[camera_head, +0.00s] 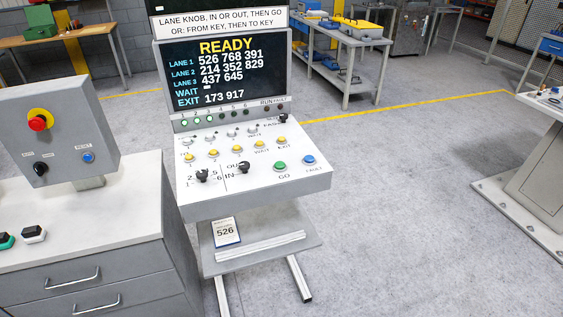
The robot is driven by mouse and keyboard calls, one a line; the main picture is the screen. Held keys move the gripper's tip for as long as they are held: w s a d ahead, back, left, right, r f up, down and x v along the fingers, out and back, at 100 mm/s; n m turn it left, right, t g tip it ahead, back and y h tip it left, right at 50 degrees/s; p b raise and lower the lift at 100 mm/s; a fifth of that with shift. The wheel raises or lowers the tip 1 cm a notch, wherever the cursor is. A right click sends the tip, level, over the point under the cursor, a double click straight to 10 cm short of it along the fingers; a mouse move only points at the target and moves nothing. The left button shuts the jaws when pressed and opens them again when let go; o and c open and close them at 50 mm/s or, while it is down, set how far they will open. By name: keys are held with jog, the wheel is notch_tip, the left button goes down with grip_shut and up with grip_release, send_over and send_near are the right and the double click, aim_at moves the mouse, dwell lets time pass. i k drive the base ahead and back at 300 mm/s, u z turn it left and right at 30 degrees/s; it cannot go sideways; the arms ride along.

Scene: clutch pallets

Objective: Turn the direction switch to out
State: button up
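The direction switch (243,168) is a small black knob on the sloped white panel (310,178) of the control console. The labels OUT and IN are printed at its left, OUT above IN. The knob is too small in the picture to tell for sure which label it points to. A second black knob, the lane knob (202,176), sits to its left among printed numbers. My gripper is not in view, and nothing touches the console.
A green GO button (280,166) and a blue FAULT button (309,160) sit right of the switch, with yellow buttons above. The screen (225,75) reads READY. A grey box with a red emergency button (38,123) stands left. Open floor lies right.

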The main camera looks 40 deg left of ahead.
aim_at(244, 165)
jog(key=u, duration=1.1)
jog(key=i, duration=0.2)
jog(key=z, duration=1)
jog(key=k, duration=0.15)
jog(key=u, duration=3)
jog(key=i, duration=0.15)
jog(key=u, duration=0.2)
